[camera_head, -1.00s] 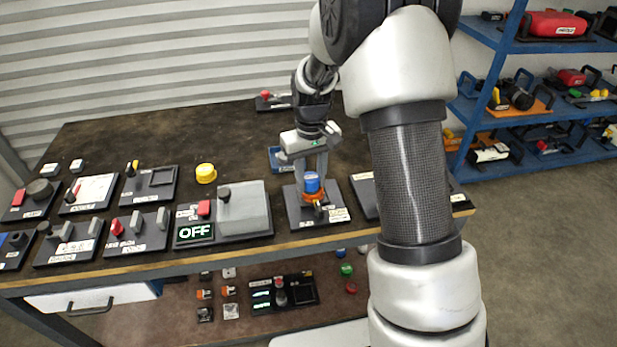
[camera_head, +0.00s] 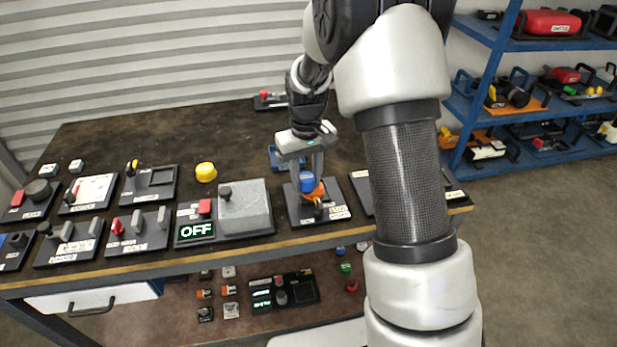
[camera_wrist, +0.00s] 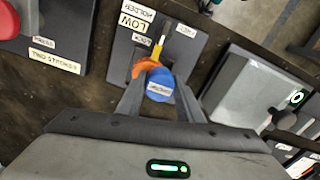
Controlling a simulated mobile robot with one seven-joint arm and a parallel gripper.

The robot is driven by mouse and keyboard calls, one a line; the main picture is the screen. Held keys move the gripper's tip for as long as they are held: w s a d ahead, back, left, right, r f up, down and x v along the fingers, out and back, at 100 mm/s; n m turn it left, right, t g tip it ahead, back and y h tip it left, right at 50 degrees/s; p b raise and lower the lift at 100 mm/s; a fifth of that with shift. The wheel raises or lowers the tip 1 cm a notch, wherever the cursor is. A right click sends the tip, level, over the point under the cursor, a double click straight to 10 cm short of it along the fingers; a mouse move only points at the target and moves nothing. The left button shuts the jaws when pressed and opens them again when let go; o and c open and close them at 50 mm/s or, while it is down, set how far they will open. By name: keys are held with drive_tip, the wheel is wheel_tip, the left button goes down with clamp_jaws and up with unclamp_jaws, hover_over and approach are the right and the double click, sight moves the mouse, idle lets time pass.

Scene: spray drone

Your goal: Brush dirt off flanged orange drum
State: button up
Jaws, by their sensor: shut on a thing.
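The flanged orange drum (camera_head: 315,191) stands on a dark base plate (camera_head: 335,207) near the bench's front edge. It also shows in the wrist view (camera_wrist: 145,67), partly hidden by a blue round piece. My gripper (camera_head: 307,176) points down and is shut on this blue piece (camera_head: 307,184), which has a white label. In the wrist view the blue piece (camera_wrist: 160,86) sits between my two fingers (camera_wrist: 160,92), beside and overlapping the drum. I cannot tell whether they touch, and I see no clear dirt. A yellow-tipped lever (camera_wrist: 158,46) is by the drum.
A grey box unit with an OFF display (camera_head: 194,231) stands left of the plate. A blue tray-like piece (camera_head: 274,158) lies behind. A yellow button (camera_head: 206,172) and several control panels fill the bench's left. The bench's back middle is mostly clear.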

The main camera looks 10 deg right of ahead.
drive_tip(key=shift+s+a, duration=0.15)
drive_tip(key=shift+a, duration=0.2)
wheel_tip(320, 180, up, 3)
drive_tip(key=shift+f+p, duration=0.1)
drive_tip(key=shift+p, duration=0.75)
drive_tip(key=shift+r+p, duration=1.95)
drive_tip(key=shift+r, duration=0.7)
